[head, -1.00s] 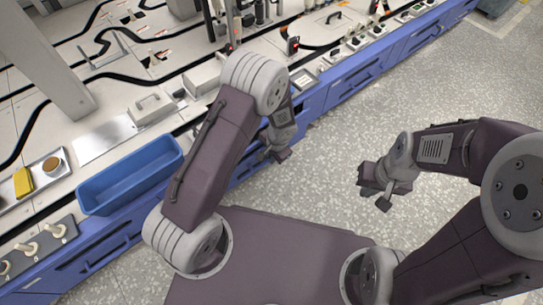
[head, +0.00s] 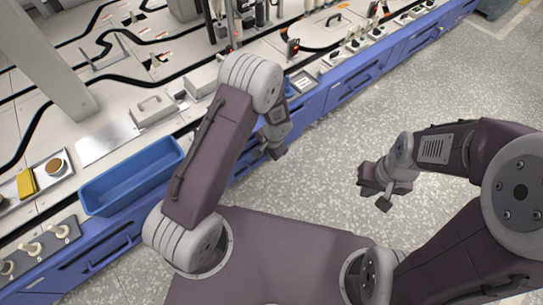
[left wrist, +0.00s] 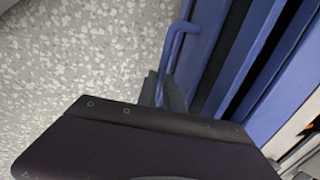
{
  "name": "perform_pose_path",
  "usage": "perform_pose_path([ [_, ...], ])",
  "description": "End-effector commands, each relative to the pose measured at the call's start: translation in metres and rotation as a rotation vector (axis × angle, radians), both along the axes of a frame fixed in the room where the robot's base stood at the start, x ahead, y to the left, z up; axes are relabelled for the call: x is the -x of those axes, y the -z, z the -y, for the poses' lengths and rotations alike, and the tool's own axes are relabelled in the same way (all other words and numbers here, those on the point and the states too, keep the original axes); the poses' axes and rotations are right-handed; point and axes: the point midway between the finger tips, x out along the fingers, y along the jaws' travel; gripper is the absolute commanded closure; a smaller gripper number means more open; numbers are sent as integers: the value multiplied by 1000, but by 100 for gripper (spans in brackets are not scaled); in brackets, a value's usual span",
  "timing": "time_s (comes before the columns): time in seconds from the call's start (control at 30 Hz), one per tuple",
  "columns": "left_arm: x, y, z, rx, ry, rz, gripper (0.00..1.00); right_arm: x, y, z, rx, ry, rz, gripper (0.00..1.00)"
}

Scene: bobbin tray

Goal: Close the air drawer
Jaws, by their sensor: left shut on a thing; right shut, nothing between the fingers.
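My left gripper (head: 274,150) is low beside the front of the blue cabinet in the head view. In the left wrist view its dark fingers (left wrist: 162,92) are shut on a blue bar handle (left wrist: 178,45). The handle is on a blue drawer front (left wrist: 207,50). A dark gap shows between this front and the cabinet behind it, so the drawer seems partly open. No label on it is readable, and my left arm hides it in the head view. My right gripper (head: 376,190) is shut and empty over the floor, away from the cabinet.
A blue bin (head: 130,178) and a tray with a yellow block (head: 26,183) stand on the bench at left. Other blue drawer fronts (head: 352,85) run along the bench to the upper right. The speckled floor (head: 330,140) between my arms is clear.

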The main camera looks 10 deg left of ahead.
Motion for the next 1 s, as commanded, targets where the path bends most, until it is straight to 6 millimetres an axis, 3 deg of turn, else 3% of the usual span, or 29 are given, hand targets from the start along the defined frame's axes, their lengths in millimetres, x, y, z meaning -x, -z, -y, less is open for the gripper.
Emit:
perform_pose_path([
  [0.1, -11, -4, -14, 2, -4, 2, 100, 0, -13, 0, 0, 0, 0, 100],
  [0.43, -16, -1, -20, 0, 0, 6, 100, 0, -12, 0, 0, 0, 0, 100],
  [0.5, -16, -1, -20, 0, 0, 6, 75, 0, -12, 0, 0, 0, 0, 100],
  [0.53, -16, -1, -20, 0, 0, 6, 67, 0, -12, 0, 0, 0, 0, 100],
  [0.83, -15, -3, -18, 1, 0, 3, 67, 0, -14, 0, 0, 0, 0, 100],
  [1.0, -12, -26, -16, 1, 1, 3, 67, 0, -33, 0, 0, 0, 0, 100],
])
